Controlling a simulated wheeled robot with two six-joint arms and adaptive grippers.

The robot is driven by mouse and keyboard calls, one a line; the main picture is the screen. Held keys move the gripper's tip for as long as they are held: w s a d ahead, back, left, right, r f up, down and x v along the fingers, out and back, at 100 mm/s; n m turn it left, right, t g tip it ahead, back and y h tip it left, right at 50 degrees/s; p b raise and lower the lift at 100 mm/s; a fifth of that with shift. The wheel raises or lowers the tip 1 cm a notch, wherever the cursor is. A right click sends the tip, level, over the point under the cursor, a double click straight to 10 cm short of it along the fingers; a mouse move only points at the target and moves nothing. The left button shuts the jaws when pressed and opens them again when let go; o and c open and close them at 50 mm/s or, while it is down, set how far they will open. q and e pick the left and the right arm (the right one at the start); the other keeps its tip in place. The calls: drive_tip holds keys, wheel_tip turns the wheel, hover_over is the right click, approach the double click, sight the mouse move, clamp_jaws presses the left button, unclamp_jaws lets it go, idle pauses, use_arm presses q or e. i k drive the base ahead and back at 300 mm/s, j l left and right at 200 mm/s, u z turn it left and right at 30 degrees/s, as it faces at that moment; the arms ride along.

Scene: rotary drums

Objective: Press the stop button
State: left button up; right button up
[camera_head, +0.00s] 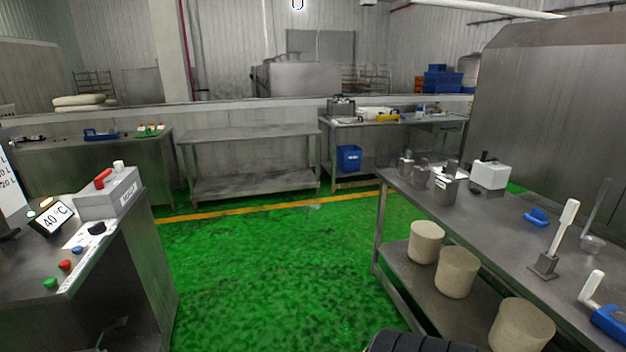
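A steel control cabinet stands at the left, with a sloped pale panel (84,240) along its edge. On the panel are a red button (65,265), a green button (50,283) nearer to me, and a blue button (77,250) farther away. A black knob (96,228) sits beyond the blue button. The button labels are too small to read, so I cannot tell from text which one is stop. Neither of my grippers can be made out in the view, and nothing is seen touching the buttons.
A display (54,216) reading 40 °C and a grey box with a red handle (103,178) stand on the cabinet. A steel table (480,222) with tools and several beige tubs below is at right. The green floor (270,275) between is clear. A black rounded object (405,342) shows at the bottom edge.

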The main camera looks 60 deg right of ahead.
sight(65, 265)
drive_tip(key=i+l+z, duration=0.1)
drive_tip(key=z, duration=0.3)
drive_tip(key=i+z, duration=0.25)
drive_tip(key=z, duration=2.35)
drive_tip(key=u, duration=2.85)
